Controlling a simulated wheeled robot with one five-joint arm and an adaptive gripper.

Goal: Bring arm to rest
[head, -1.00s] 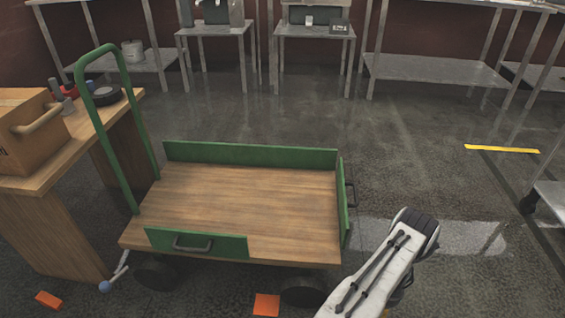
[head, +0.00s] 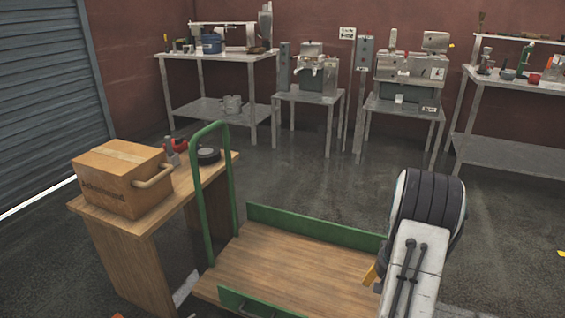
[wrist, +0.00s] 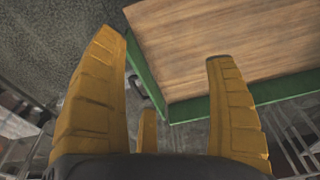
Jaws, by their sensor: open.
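My gripper (wrist: 170,75) shows in the wrist view with its yellow fingers spread apart and nothing between them. It hangs over the grey floor by a corner of the green-edged wooden cart. In the head view my white and black arm stands at the right, in front of the cart's right end. Only a bit of a yellow finger (head: 370,275) shows there; the rest of the gripper is hidden behind my arm. The cart (head: 275,262) has a bare wooden deck and green side boards, and it also shows in the wrist view (wrist: 215,50).
A wooden table (head: 215,178) at the left holds a cardboard box (head: 118,180). The cart's green handle (head: 196,190) rises beside it. Metal tables with machines (head: 410,70) line the back wall. The floor between them and the cart is clear.

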